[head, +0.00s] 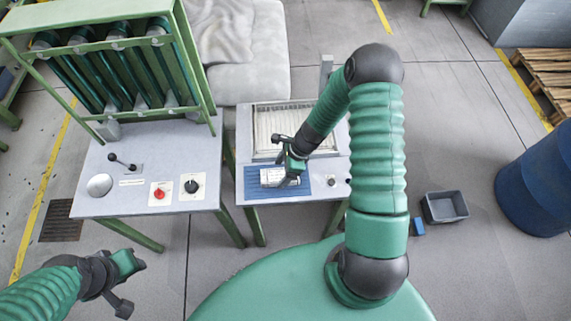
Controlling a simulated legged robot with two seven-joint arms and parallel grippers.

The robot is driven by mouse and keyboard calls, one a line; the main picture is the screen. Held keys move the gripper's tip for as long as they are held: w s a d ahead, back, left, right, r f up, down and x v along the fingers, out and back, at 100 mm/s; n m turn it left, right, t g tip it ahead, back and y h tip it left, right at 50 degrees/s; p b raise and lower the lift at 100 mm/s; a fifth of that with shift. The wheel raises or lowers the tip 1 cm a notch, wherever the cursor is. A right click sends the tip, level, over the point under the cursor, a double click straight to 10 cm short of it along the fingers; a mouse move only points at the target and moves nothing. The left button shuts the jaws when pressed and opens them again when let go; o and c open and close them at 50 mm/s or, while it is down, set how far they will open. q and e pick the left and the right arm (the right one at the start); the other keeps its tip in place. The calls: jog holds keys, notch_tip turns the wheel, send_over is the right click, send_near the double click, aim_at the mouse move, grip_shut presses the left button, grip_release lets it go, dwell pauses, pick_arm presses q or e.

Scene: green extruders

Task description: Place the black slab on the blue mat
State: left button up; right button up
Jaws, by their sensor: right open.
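The blue mat (250,184) lies on the top of the pale work table on the right. A small whitish block (273,175) with dark marks sits on the mat. My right gripper (287,181) is open and low over the mat, at the block's right end. I cannot tell if it touches the block. I cannot clearly make out a black slab; dark parts of my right gripper cover some of the mat. My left gripper (138,264) is at the lower left, away from both tables, and its jaws are too unclear to read.
A pale panel (117,200) with a lever, a red knob (159,193) and a black knob (192,186) stands left, below a green rack. A framed ribbed panel (285,128) is behind the mat. A grey bin (445,207) and blue barrel (540,185) stand on the floor at right.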

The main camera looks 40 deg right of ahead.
jog(key=v, duration=0.6)
jog(key=shift+a+r, duration=0.1)
jog(key=shift+r, duration=0.4)
pick_arm(q)
jog(key=shift+a+f+b, duration=0.25)
jog(key=shift+f+b, duration=0.45)
jog(key=shift+f, duration=0.1)
pick_arm(e)
jog(key=s+a+r+n+h, duration=0.2)
jog(key=s+a+r+n, duration=0.2)
jog(key=n, duration=0.8)
jog(key=s+a+r+n+h, duration=0.2)
jog(key=s+a+r+n, duration=0.2)
jog(key=n, duration=0.8)
notch_tip(320, 180, up, 4)
jog(key=a, duration=0.2)
jog(key=shift+a, duration=0.3)
